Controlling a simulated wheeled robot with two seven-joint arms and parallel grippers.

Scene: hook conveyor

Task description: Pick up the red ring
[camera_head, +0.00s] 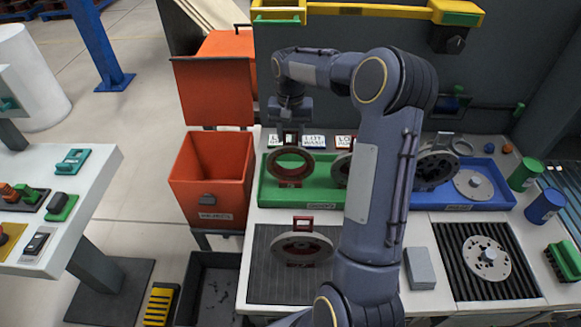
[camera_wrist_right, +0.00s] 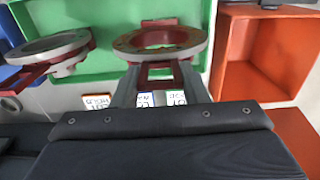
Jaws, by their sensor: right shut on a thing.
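A ring with a dark red body and a greyish rim (camera_head: 275,168) shows at the left end of the green tray (camera_head: 267,192). My right gripper (camera_head: 290,137) comes down behind it and is shut on its red handle. In the right wrist view the same ring (camera_wrist_right: 200,40) sits just beyond the fingers of my right gripper (camera_wrist_right: 158,75), with the red handle between them. I cannot tell whether the ring touches the tray floor. A second similar ring (camera_wrist_right: 50,48) stands beside it, partly hidden by my arm in the head view. My left gripper is not in view.
Another red-handled ring (camera_head: 302,247) lies on the grey mat (camera_head: 262,285) in front. A blue tray (camera_head: 500,200) with metal parts is at the right. An orange bin (camera_head: 195,185) stands left of the table. A grey box (camera_head: 420,268) sits near my arm.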

